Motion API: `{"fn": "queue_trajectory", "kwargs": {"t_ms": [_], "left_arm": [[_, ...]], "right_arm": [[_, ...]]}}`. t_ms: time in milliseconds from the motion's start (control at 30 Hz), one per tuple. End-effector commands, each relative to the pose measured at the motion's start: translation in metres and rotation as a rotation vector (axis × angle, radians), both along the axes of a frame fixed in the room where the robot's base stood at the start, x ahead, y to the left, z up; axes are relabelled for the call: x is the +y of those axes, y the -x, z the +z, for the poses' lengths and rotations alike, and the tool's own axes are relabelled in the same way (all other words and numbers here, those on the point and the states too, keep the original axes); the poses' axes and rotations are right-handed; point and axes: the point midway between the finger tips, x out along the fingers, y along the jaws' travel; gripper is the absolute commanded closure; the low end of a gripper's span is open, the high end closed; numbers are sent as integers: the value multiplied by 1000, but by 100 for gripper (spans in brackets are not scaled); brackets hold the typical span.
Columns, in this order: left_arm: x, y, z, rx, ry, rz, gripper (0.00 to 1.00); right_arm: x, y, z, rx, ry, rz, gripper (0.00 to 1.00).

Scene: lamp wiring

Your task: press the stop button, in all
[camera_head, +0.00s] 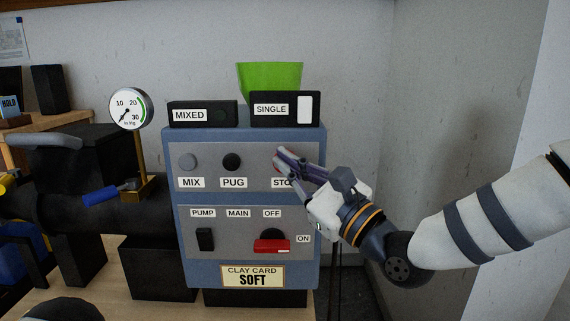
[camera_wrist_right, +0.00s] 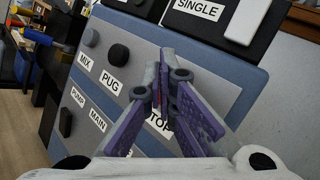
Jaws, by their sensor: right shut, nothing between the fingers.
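The blue control box (camera_head: 169,212) stands facing me with a grey upper panel. On it are a grey MIX button (camera_head: 188,161), a black PUG button (camera_head: 232,161) and the partly covered STOP label (camera_head: 281,183). My right gripper (camera_head: 279,155) is shut and empty, with its fingertips at the stop button's place above that label. The fingers hide nearly all of the button; I cannot tell whether it is pressed in. In the right wrist view, the closed purple fingers (camera_wrist_right: 162,85) point at the panel and cover part of the STOP label (camera_wrist_right: 158,123). My left gripper is not in view.
Below are a black pump switch (camera_head: 205,239) and a red main switch handle (camera_head: 271,246) near ON. A gauge (camera_head: 130,109) stands left.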

Motion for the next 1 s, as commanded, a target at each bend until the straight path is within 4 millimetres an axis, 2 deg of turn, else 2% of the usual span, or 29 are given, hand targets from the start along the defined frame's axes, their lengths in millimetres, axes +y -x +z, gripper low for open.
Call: {"fn": "queue_trajectory", "kwargs": {"t_ms": [1000], "left_arm": [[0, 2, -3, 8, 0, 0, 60]], "right_arm": [[-2, -10, 1, -2, -2, -8, 100]]}}
